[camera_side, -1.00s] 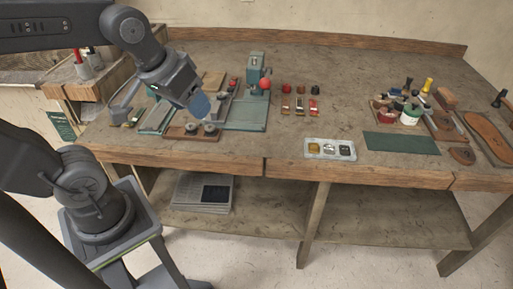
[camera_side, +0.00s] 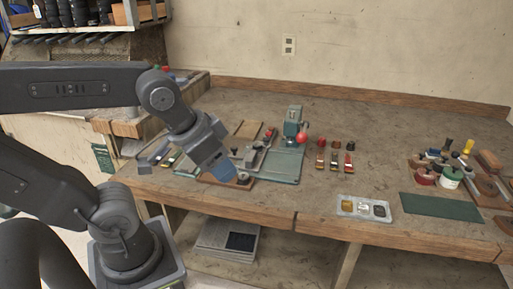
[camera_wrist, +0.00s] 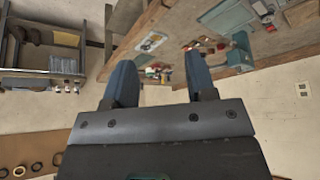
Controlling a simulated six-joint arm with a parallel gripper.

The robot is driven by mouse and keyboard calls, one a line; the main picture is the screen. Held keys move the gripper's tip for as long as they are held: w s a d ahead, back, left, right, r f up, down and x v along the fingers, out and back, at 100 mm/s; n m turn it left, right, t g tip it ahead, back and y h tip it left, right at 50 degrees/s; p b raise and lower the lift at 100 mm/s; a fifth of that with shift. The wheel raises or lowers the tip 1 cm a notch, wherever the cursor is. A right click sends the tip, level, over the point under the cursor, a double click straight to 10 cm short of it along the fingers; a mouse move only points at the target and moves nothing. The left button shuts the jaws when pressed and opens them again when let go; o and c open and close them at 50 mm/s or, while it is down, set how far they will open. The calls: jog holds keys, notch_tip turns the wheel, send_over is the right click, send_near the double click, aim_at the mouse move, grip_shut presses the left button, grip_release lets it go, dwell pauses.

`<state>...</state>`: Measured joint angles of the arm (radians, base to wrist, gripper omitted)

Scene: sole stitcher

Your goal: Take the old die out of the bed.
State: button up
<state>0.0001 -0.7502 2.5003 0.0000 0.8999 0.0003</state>
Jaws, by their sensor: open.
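The green stitching machine (camera_side: 291,125) stands toward the back of the bench, with a red ball knob (camera_side: 302,138) and a flat green base plate (camera_side: 285,168). A long metal piece (camera_side: 256,152) lies at the plate's left side. I cannot make out the old die in the bed. My gripper (camera_side: 222,172) is left of the base plate and covers part of a wooden block (camera_side: 238,185) with round knobs. In the wrist view my gripper's two fingers (camera_wrist: 160,84) are apart with nothing between them. The machine also shows there (camera_wrist: 240,52).
Three small pieces with red and dark tops (camera_side: 335,157) stand right of the machine. Pots and tools (camera_side: 450,178) crowd the right end.

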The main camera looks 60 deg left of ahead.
jog(key=shift+c, duration=0.2)
dwell(0.3)
jog(key=n+g+y, duration=0.4)
jog(key=n+g, duration=0.2)
jog(key=n, duration=1.2)
send_over(258, 143)
jog(key=d, duration=0.3)
jog(key=f, duration=1.4)
jog(key=shift+a+f, duration=0.2)
jog(key=shift+f, duration=0.05)
jog(key=shift+x, duration=3.3)
jog(key=shift+a, duration=0.1)
jog(key=shift+c, duration=0.4)
jog(key=shift+r+y, duration=0.1)
jog(key=shift+y, duration=0.2)
jog(key=c, duration=0.7)
